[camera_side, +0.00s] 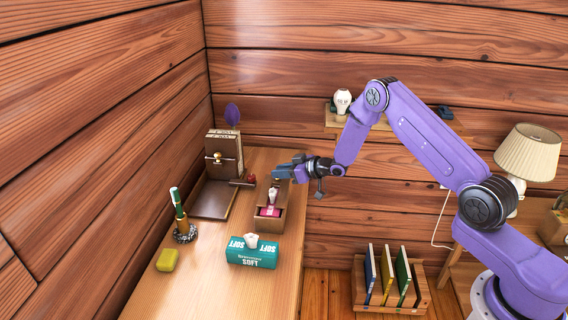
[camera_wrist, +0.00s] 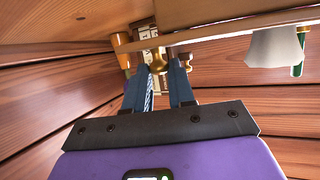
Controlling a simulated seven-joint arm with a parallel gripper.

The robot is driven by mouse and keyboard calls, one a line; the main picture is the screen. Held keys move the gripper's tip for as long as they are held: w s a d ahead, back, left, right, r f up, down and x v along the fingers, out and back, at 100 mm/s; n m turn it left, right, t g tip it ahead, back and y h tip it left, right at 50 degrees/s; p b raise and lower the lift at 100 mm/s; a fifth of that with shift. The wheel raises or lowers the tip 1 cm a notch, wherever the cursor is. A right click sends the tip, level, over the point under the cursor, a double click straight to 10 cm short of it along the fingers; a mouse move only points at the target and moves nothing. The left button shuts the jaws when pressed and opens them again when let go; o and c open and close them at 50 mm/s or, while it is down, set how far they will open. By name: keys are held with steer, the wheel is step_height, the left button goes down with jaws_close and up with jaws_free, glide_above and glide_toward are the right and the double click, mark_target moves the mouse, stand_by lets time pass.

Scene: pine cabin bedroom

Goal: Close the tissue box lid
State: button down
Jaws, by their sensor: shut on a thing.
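The wooden tissue box (camera_side: 257,224) stands on the desk with a white tissue (camera_side: 272,194) sticking up and a pink part at its front. Its wooden lid (camera_side: 281,186) appears raised at the box's far side; the exact angle is hard to tell. My gripper (camera_side: 285,172) is at the top of the lid, shut on it. In the wrist view, a brass knob (camera_wrist: 157,63) shows between my fingertips (camera_wrist: 160,72); whether it belongs to the lid I cannot tell. The tissue also shows in the wrist view (camera_wrist: 275,47).
A teal tissue carton (camera_side: 251,255) stands in front of the box. The desk's front is clear.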

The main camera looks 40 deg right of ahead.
mark_target(282, 188)
steer(key=shift+s+a, duration=1.6)
steer(key=shift+a, duration=0.1)
steer(key=c, duration=0.9)
jaws_free()
steer(key=shift+c, duration=0.2)
steer(key=shift+s+d, duration=0.1)
steer(key=shift+s+d+r, duration=0.15)
steer(key=v, duration=1.6)
steer(key=shift+s+d, duration=0.2)
steer(key=shift+s, duration=0.15)
